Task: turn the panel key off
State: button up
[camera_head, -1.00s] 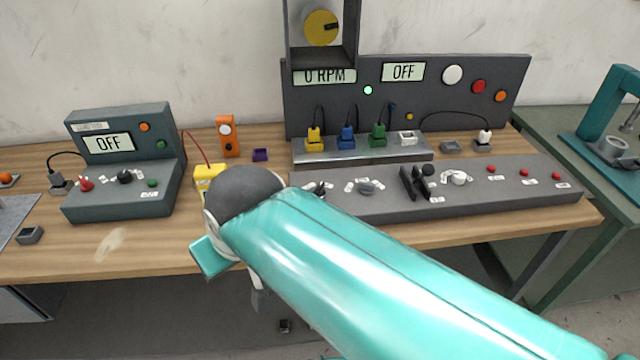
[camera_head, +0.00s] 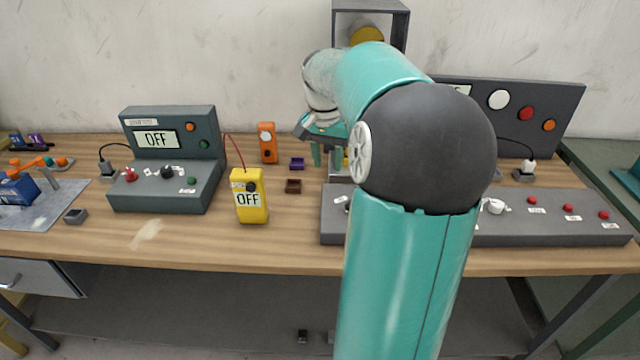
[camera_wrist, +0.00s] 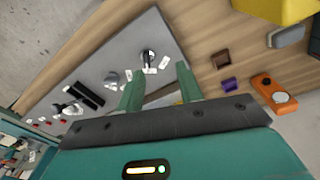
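The dark grey control panel (camera_head: 560,225) lies along the front of the bench, partly behind my arm. In the wrist view the panel (camera_wrist: 60,80) appears turned, with a dark key-like knob (camera_wrist: 148,57) near its end and a grey knob (camera_wrist: 111,77) beside it. I cannot tell for sure which is the key, or its setting. My gripper (camera_head: 327,158) is above the bench, behind the panel's left end. The wrist view shows my gripper's (camera_wrist: 158,70) two green fingers spread and empty, apart from both knobs.
A yellow meter (camera_head: 250,200) reading OFF stands left of the panel. A grey-green power unit (camera_head: 160,190), also reading OFF, is farther left. An orange device (camera_head: 267,143) and small purple (camera_head: 297,163) and brown (camera_head: 293,186) holders sit nearby. Bare wood lies in front of the meter.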

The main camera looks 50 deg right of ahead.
jog(key=s+d+m, duration=0.2)
jog(key=s+d, duration=0.1)
jog(key=d, duration=0.3)
jog(key=shift+y, duration=0.4)
notch_tip(320, 180, down, 15)
jog(key=shift+w+d+r, duration=0.1)
jog(key=shift+d+r, duration=0.05)
jog(key=shift+r, duration=0.05)
grip_shut()
